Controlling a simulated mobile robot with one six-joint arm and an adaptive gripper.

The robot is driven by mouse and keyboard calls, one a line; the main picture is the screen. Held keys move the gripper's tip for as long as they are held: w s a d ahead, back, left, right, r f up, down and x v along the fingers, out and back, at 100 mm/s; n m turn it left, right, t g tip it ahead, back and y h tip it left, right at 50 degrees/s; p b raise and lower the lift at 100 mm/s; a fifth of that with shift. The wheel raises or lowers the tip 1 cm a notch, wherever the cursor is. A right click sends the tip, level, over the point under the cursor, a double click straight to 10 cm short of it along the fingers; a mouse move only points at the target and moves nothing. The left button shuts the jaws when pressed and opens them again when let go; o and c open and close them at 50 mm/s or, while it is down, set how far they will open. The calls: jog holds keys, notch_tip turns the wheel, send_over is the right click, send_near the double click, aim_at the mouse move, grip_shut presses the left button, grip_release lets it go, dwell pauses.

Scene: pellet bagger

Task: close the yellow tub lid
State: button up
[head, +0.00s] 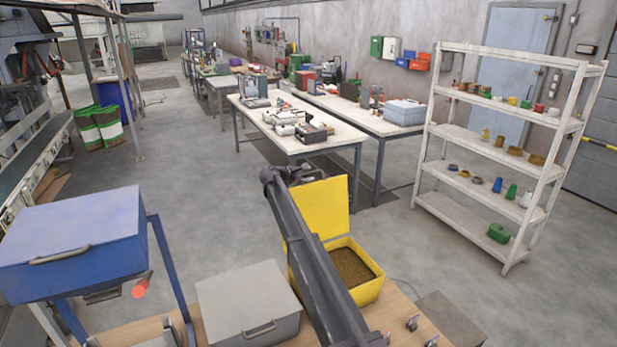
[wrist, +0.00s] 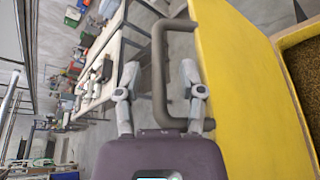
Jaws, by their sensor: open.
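The yellow tub (head: 367,292) stands on the wooden bench and holds brown pellets. Its yellow lid (head: 325,207) stands up, open, at the tub's back edge; my arm hides part of lid and tub. In the wrist view the yellow lid (wrist: 235,85) fills the right, with the pellets in the tub (wrist: 306,62) at the far right. A grey lid handle (wrist: 158,80) sticks out from the lid's outer face. My gripper (wrist: 160,70) is open, one finger on each side of the handle's outer bar. I cannot tell whether a finger touches it.
A grey lidded box (head: 248,300) stands on the wooden bench (head: 395,310) left of the tub. A blue box (head: 75,240) on a stand is farther left. White shelves (head: 470,140) stand to the right. A worktable (head: 275,122) stands behind, with clear floor between.

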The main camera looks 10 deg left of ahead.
jog(key=shift+w+d, duration=0.15)
grip_shut()
jog(key=shift+d, duration=0.1)
